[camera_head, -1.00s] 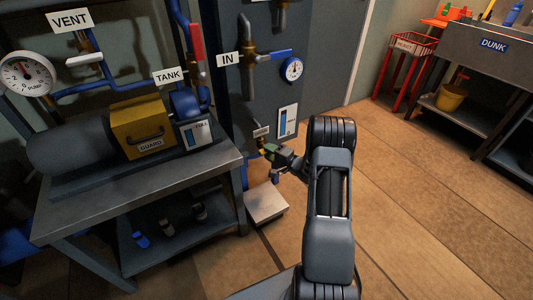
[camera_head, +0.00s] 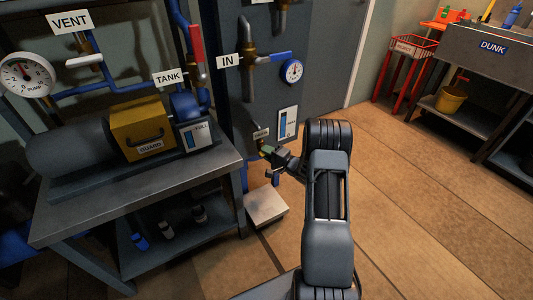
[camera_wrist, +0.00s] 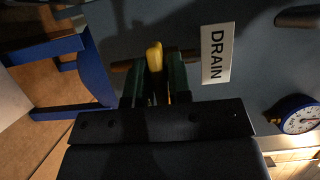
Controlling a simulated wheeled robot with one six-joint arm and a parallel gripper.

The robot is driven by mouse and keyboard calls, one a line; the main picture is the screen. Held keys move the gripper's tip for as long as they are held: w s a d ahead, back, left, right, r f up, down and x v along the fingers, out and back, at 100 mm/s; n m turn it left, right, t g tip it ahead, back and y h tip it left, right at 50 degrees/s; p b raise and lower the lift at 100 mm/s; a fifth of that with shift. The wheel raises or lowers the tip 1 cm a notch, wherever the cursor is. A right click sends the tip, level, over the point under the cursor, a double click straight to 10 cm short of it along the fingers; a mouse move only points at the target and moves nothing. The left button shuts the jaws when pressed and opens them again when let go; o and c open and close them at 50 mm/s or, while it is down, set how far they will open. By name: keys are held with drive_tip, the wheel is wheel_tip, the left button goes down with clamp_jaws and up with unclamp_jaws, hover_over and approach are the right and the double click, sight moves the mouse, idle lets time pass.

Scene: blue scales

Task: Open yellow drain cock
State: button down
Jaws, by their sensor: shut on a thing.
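The yellow drain cock handle (camera_wrist: 154,56) shows in the wrist view between the two green fingers of my gripper (camera_wrist: 154,80). It sits on a brown pipe beside the white DRAIN label (camera_wrist: 218,54). My gripper is shut on the yellow handle, and the fingers hide its lower part. In the head view my gripper (camera_head: 268,153) is at the pipe low on the dark panel, just below the small label (camera_head: 261,133). The handle is too small there to tell its angle.
A pale square slab (camera_head: 266,207) lies on the floor below the gripper. The grey bench (camera_head: 130,188) with the yellow GUARD box (camera_head: 142,126) stands close on the left. A round gauge (camera_head: 292,71) is on the panel above.

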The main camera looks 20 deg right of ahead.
drive_tip(key=shift+r+n+g+h+p, duration=0.15)
drive_tip(key=shift+n+g+h+p, duration=0.25)
drive_tip(key=shift+n+p, duration=0.65)
drive_tip(key=shift+n+g+h+p, duration=0.4)
drive_tip(key=shift+n+p, duration=0.3)
drive_tip(key=shift+n, duration=0.45)
drive_tip(key=n+h+p, duration=0.1)
drive_tip(key=n+h, duration=0.1)
drive_tip(key=n, duration=0.2)
drive_tip(key=shift+d, duration=0.1)
drive_tip(key=n+h+b, duration=0.2)
drive_tip(key=n, duration=0.1)
drive_tip(key=shift+w+g+h, duration=0.1)
drive_tip(key=shift+g+h, duration=0.2)
drive_tip(key=shift+n+h+b, duration=0.5)
drive_tip(key=shift+n+b, duration=0.5)
drive_tip(key=shift+r, duration=0.1)
